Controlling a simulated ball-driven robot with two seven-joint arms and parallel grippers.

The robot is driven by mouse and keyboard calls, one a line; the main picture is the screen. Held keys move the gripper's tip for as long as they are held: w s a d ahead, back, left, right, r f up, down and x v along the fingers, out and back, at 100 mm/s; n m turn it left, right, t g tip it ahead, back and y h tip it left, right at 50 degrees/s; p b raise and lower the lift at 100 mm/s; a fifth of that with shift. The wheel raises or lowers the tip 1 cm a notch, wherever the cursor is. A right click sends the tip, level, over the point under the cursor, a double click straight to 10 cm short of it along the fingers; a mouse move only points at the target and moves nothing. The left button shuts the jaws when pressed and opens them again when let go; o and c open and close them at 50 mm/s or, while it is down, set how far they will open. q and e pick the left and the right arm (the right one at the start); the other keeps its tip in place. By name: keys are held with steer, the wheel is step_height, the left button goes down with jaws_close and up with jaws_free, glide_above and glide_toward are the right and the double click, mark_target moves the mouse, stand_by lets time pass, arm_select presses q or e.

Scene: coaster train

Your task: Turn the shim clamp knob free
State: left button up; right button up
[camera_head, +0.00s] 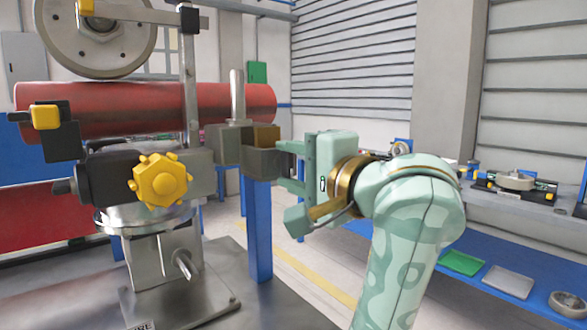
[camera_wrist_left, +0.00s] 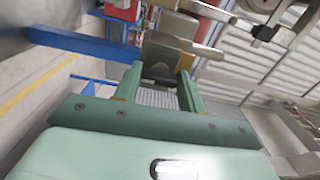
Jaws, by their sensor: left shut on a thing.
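The machine carries a large yellow lobed knob (camera_head: 162,180) on the front of its dark block. To the right is a grey clamp block (camera_head: 268,160) with a brown-yellow piece (camera_head: 265,137) on top; that piece also shows in the left wrist view (camera_wrist_left: 186,62). My left gripper (camera_head: 283,163) reaches the right end of this clamp block. In the left wrist view its fingers (camera_wrist_left: 160,82) are shut on a dark part (camera_wrist_left: 158,72) between them. The fingers hide some of that part, so I cannot tell its full shape. My right gripper is not in view.
A red cylinder (camera_head: 150,110) lies across the machine behind the knob, with a metal wheel (camera_head: 98,45) above. A blue post (camera_head: 259,230) stands under the clamp block. A bench with trays (camera_head: 509,281) is at the right. Open floor lies between.

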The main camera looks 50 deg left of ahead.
arm_select(q)
steer(key=o, duration=1)
steer(key=d, duration=0.5)
steer(key=s+d+p, duration=0.1)
steer(key=d, duration=0.5)
steer(key=d+p, duration=0.1)
steer(key=d, duration=0.4)
steer(key=shift+s+d, duration=0.15)
steer(key=shift+f, duration=0.1)
